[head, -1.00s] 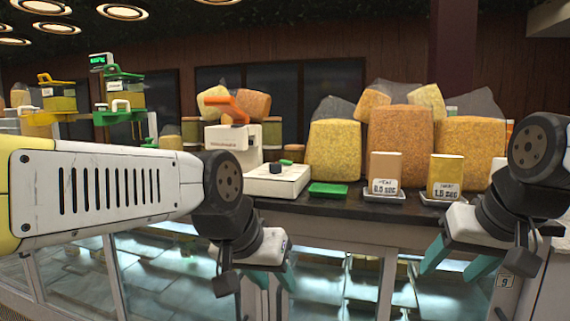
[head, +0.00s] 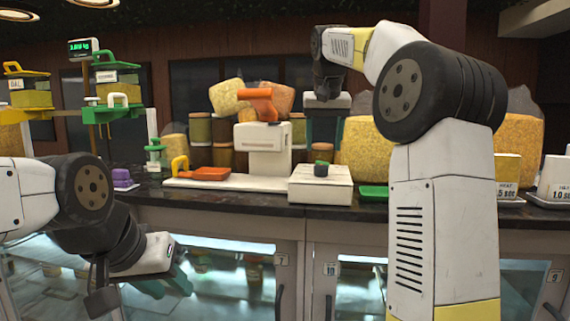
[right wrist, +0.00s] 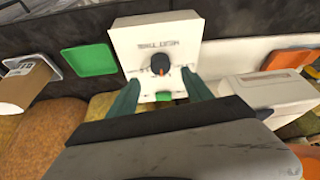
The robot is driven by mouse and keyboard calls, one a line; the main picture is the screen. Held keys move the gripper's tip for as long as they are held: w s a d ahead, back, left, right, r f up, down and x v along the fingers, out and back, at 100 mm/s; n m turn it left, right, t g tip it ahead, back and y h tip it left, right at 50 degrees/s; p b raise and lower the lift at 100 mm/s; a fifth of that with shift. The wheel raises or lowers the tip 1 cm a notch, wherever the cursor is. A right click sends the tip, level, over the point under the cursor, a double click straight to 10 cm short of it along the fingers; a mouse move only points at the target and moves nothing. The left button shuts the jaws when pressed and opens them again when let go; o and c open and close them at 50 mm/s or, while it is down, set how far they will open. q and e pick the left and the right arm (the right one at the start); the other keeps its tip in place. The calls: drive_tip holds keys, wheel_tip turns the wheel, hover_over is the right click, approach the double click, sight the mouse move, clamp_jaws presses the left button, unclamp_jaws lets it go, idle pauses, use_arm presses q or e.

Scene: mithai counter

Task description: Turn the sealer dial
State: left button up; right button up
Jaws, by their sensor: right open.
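The sealer's white dial box (head: 320,187) stands on the dark counter, with a black dial (head: 321,168) on its top. In the right wrist view the box (right wrist: 150,30) has printed lettering, and the dial (right wrist: 160,66) shows a small orange-red mark. My right gripper (head: 324,138) hangs above and behind the box. In the right wrist view its open teal fingers (right wrist: 162,80) lie on either side of the dial, apparently apart from it. A green piece (right wrist: 163,96) shows between them. My left gripper (head: 166,283) is low in front of the counter, fingers apart and empty.
A white sealer machine (head: 263,150) with an orange handle stands left of the box. An orange scoop (head: 208,173) lies on a white base. A green tray (head: 374,191) is close on the right. Yellow bags and jars stand behind.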

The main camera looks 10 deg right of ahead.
sight(321, 166)
drive_tip(key=x, duration=0.7)
drive_tip(key=shift+w+f, duration=0.25)
drive_tip(key=shift+f, duration=0.05)
clamp_jaws()
